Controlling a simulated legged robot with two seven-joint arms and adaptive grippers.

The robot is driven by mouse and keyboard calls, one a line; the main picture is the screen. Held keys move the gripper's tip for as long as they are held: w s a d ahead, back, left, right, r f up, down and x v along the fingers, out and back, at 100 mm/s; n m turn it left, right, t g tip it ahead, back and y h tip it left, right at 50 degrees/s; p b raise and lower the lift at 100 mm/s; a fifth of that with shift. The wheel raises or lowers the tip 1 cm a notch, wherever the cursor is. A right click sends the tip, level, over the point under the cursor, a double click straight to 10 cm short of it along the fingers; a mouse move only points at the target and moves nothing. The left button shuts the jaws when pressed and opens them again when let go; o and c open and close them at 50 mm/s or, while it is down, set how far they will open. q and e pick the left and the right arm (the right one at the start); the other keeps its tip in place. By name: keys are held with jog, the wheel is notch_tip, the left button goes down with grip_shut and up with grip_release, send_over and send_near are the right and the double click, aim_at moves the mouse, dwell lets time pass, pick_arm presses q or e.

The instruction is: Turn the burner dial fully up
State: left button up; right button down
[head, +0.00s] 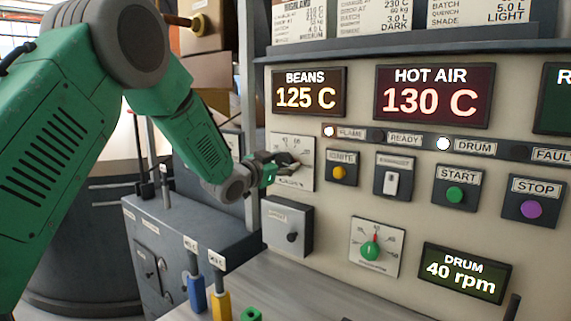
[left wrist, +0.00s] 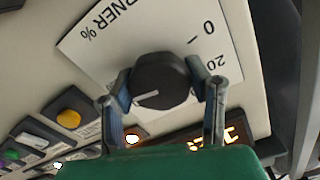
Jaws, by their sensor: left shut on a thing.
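The burner dial (left wrist: 160,80) is a dark round knob on a white plate marked "BURNER %" (left wrist: 100,38), with 0 and 20 readable in the left wrist view. Its white pointer line points to the lower left there, away from the 0 and 20. In the head view the plate (head: 305,150) is partly hidden behind my gripper. My left gripper (head: 283,163) reaches the plate from the left. In the left wrist view its fingers (left wrist: 163,86) are closed on opposite sides of the dial. My right gripper does not show.
The igniter button (head: 339,172), exhaust switch (head: 391,183) and start button (head: 456,195) are to the right. Below are a small switch box (head: 288,228) and a drum dial (head: 371,250). Blue (head: 195,285) and yellow (head: 219,298) handles stand below the arm. The flame lamp (head: 329,131) is lit.

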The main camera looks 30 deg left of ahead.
pick_arm(q)
jog(key=o, duration=1.2)
jog(key=shift+s+f, duration=0.1)
jog(key=shift+f, duration=0.35)
jog(key=shift+a+r, duration=0.1)
jog(key=shift+s+r, duration=0.15)
jog(key=shift+s, duration=0.35)
jog(key=s, duration=0.7)
jog(key=s+a, duration=0.1)
jog(key=s, duration=0.2)
jog(key=shift+s+f, duration=0.2)
jog(key=shift+s, duration=0.2)
